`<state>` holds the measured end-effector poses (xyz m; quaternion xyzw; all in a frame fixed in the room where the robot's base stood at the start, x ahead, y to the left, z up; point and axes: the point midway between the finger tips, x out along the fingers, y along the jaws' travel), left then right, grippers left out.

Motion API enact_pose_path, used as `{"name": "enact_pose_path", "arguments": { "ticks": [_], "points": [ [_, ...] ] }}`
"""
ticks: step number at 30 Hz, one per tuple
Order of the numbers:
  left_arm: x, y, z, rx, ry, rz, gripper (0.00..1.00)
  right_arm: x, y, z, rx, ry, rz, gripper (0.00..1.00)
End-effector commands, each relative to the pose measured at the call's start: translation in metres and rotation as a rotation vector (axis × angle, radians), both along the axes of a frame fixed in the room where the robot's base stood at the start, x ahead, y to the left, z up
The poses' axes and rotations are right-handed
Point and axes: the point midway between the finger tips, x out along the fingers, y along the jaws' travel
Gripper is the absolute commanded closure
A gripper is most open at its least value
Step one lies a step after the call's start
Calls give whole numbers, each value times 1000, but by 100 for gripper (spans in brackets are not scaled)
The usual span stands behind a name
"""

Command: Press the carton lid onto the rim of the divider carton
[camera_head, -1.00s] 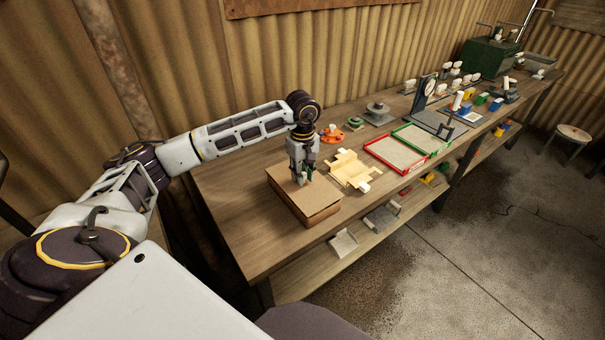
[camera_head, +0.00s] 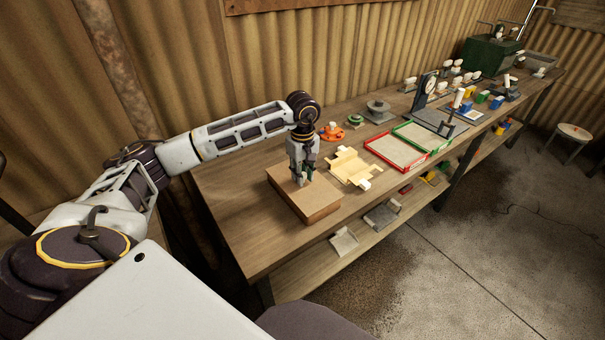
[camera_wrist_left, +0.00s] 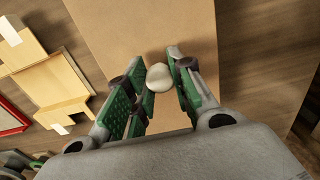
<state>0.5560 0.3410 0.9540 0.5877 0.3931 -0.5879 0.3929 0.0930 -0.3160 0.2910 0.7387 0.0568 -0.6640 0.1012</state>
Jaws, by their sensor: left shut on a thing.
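The carton lid (camera_head: 301,201) is a flat brown cardboard panel lying on top of the box-shaped divider carton, at the near left end of the bench. The lid also fills the upper middle of the left wrist view (camera_wrist_left: 150,30). It looks level, and its side covers the carton, whose inside is hidden. My left gripper (camera_head: 300,180) points down over the lid's middle. Its green fingers (camera_wrist_left: 159,85) are shut on a small pale round knob (camera_wrist_left: 159,77) on the lid. My right gripper does not show.
A cream folded piece (camera_head: 352,168) lies just right of the carton. Beyond it are a red tray (camera_head: 388,160), a green tray (camera_head: 425,137) and an orange item (camera_head: 331,132). The wooden bench (camera_head: 232,195) is bare left of the carton.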

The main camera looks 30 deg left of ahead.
Motion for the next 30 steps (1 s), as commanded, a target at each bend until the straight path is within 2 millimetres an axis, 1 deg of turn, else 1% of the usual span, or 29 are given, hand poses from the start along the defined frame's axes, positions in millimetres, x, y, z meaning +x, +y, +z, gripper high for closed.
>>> {"name": "enact_pose_path", "arguments": {
  "ticks": [9, 10, 15, 22, 26, 30],
  "points": [
    [0, 0, -2, 0, 1, 0, 98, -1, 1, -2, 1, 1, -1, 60],
    [0, 0, -2, 0, 1, 0, 73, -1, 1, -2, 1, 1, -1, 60],
    [0, 0, -2, 0, 1, 0, 52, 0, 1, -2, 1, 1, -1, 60],
    [0, 0, -2, 0, 0, 0, 52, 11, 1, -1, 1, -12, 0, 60],
    [0, 0, -1, 0, 0, 0, 52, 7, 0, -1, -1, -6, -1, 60],
    [0, 0, 4, 0, -1, 0, 52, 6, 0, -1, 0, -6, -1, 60]
  ]
}}
